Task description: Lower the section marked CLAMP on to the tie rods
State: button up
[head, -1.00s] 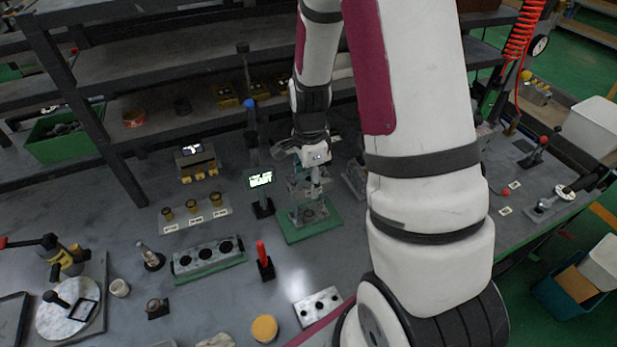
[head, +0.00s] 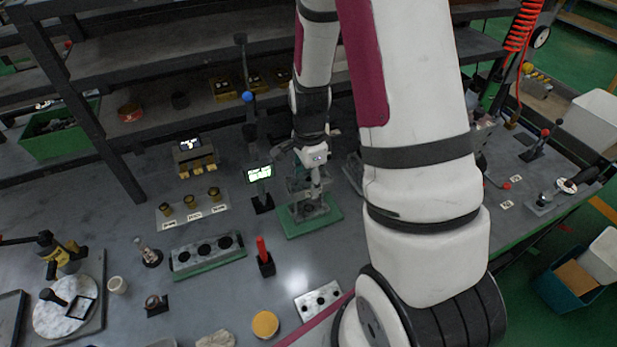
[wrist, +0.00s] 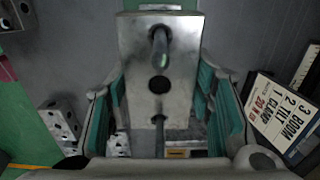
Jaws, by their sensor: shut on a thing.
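My gripper (wrist: 164,112) is shut on a grey metal section (wrist: 136,62), its teal-padded fingers on either side of it. The section has a dark round centre hole. A tie rod (wrist: 160,44) stands up through the section near its far end. A second rod (wrist: 159,136) shows at the near end, close to my palm. In the head view my gripper (head: 312,182) is low over the green base plate (head: 328,222) with the section between its fingers. No marking is readable on the section, and its height above what lies beneath is hidden.
A card (wrist: 285,118) lists CLAMP, TILT and BOOM. A lit display (head: 260,173) stands just left of the base plate. A holed block on a green strip (head: 207,252), a red-handled tool (head: 263,255) and a small holed plate (head: 318,300) lie nearer. The shelf rack is behind.

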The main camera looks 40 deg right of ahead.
aim_at(309, 189)
jog(key=shift+f+b, duration=0.75)
jog(key=shift+f, duration=0.95)
jog(key=o, duration=1.7)
jog(key=shift+c, duration=0.2)
notch_tip(309, 189, up, 12)
